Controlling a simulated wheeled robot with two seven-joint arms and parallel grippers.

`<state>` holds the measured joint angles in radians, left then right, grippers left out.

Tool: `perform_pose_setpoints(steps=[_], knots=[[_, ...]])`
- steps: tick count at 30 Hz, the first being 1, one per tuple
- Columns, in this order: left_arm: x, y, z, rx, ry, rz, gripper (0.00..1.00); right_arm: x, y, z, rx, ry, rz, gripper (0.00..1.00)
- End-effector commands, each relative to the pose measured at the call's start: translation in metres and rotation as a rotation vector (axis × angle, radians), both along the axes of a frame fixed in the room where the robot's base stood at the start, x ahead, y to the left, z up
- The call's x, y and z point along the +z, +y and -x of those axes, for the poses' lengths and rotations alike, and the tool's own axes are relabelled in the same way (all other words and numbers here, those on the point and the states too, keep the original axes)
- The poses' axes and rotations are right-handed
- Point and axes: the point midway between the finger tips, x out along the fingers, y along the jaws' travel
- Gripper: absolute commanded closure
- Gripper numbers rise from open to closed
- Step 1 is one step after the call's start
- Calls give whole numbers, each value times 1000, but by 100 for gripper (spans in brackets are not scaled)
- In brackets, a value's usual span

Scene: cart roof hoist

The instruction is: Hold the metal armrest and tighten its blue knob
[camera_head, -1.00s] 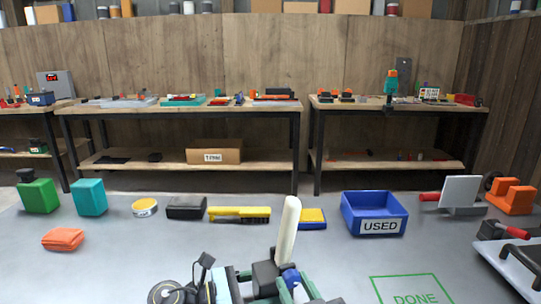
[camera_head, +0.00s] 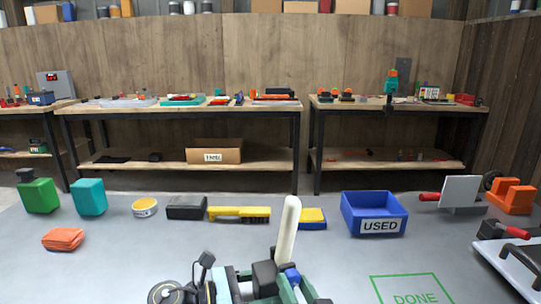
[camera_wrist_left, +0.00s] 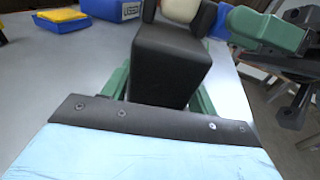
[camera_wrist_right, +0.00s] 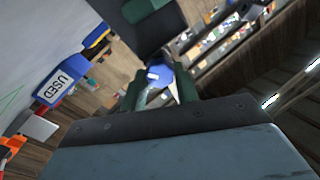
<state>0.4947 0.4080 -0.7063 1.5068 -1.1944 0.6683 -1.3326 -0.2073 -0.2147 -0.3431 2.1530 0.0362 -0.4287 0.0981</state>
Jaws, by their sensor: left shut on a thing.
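The armrest has a long cream pad (camera_head: 287,230) standing nearly upright and a black block (camera_head: 264,277) at its foot. The block also shows in the left wrist view (camera_wrist_left: 168,60). My left gripper (camera_head: 244,286) is shut on this block, with its green fingers on either side. The blue knob (camera_head: 292,275) is beside the block and shows in the right wrist view (camera_wrist_right: 160,76). My right gripper (camera_wrist_right: 160,92) is open, with its green fingers on either side of the knob. Whether they touch it is hard to tell. The armrest's metal parts are mostly hidden.
A blue bin marked USED (camera_head: 376,214) and a green DONE outline (camera_head: 410,289) are to the right on the grey surface. A yellow brush (camera_head: 240,212), a yellow-blue sponge (camera_head: 312,217) and a black box (camera_head: 186,207) lie behind the armrest. Workbenches stand along the back wall.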

Motion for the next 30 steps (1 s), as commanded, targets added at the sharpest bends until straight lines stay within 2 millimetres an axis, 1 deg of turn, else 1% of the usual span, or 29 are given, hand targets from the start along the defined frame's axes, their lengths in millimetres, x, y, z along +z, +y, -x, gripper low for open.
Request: perform_pose_setpoints(steps=[1, 5, 13, 18, 24, 26, 30], knots=[[3, 0, -1, 2, -3, 4, 63, 0, 0, 0, 0, 0, 1, 65], [3, 0, -1, 2, -3, 4, 63, 0, 0, 0, 0, -1, 2, 48], [3, 0, -1, 1, -4, 4, 63, 0, 0, 0, 0, -5, 16, 47], [3, 0, -1, 1, -4, 4, 63, 0, 0, 0, -4, -61, 188, 47], [3, 0, -1, 1, -4, 4, 63, 0, 0, 0, -6, -64, 199, 47], [3, 0, -1, 1, -4, 4, 63, 0, 0, 0, -6, -74, 230, 47], [3, 0, -1, 1, -4, 4, 63, 0, 0, 0, -9, -123, 382, 47]])
